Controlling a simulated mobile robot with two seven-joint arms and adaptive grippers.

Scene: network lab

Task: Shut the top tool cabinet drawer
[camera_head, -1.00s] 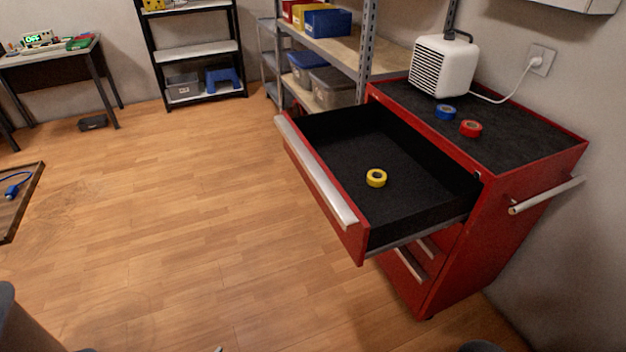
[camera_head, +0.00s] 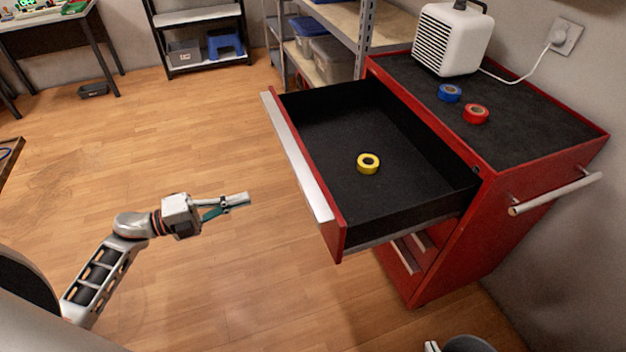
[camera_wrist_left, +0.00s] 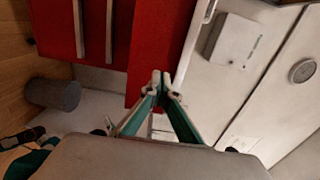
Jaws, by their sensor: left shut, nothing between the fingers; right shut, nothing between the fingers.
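The top drawer (camera_head: 360,180) of the red tool cabinet (camera_head: 455,245) is pulled far out, with a long pale handle along its front (camera_head: 300,160). A yellow tape roll (camera_head: 368,163) lies inside it. My left gripper (camera_head: 247,199) is shut and empty, left of the drawer front and apart from it. In the left wrist view its fingertips (camera_wrist_left: 160,82) meet, with the red cabinet (camera_wrist_left: 150,50) and lower handles beyond.
On the cabinet top are a white heater (camera_head: 450,40), a blue tape roll (camera_head: 449,93) and a red tape roll (camera_head: 476,114). A side handle (camera_head: 555,194) sticks out at right. A grey bin (camera_wrist_left: 52,94) stands near the cabinet. The wood floor (camera_head: 190,140) left of the drawer is clear.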

